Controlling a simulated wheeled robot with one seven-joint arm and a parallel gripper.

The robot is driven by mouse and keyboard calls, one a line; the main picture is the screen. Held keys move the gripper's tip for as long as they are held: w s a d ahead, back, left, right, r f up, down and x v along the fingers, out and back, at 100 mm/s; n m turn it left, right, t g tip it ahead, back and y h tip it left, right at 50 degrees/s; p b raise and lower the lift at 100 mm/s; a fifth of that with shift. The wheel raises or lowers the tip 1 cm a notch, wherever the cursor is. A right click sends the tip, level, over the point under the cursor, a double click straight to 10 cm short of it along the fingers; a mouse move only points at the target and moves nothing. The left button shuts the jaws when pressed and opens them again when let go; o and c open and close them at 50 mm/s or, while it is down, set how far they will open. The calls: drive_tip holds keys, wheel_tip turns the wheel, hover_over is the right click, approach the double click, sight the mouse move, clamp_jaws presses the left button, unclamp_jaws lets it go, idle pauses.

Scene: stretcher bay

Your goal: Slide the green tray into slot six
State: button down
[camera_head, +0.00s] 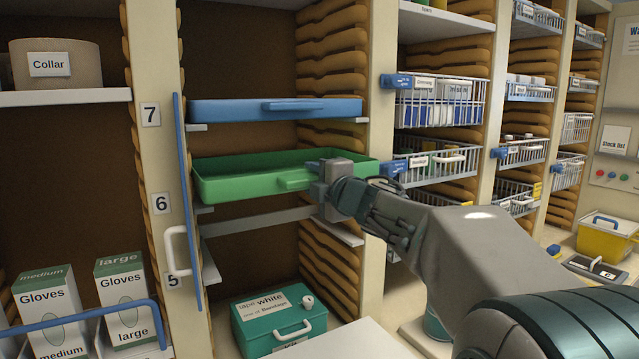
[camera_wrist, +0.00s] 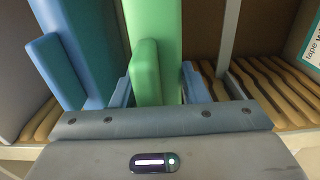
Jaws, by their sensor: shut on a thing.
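The green tray (camera_head: 235,187) is in the middle bay in the head view, level and just above the label "6" (camera_head: 161,203). Its front right corner overlaps the right post, so it seems to stick out of the bay somewhat. My gripper (camera_head: 322,180) is shut on the tray's front handle (camera_head: 294,180), right of the tray's middle. In the wrist view the green handle (camera_wrist: 146,72) stands between the blue fingertips (camera_wrist: 156,88).
A blue tray (camera_head: 230,111) sits above at label "7" (camera_head: 150,114). A grey bar (camera_head: 260,221) crosses below the green tray. A blue rail with a white handle (camera_head: 178,250) stands by the left post. A teal box (camera_head: 279,318) sits at the bottom. Wire baskets (camera_head: 440,103) are at right.

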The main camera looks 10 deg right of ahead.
drive_tip(key=shift+x, duration=3.55)
drive_tip(key=shift+f, duration=0.1)
drive_tip(key=shift+f+b, duration=0.75)
drive_tip(key=shift+f, duration=0.3)
drive_tip(key=c, duration=0.7)
unclamp_jaws()
drive_tip(key=shift+c, duration=0.2)
drive_tip(key=shift+f, duration=0.1)
drive_tip(key=shift+d, duration=0.1)
drive_tip(key=b+v, duration=0.2)
drive_tip(key=v, duration=1.2)
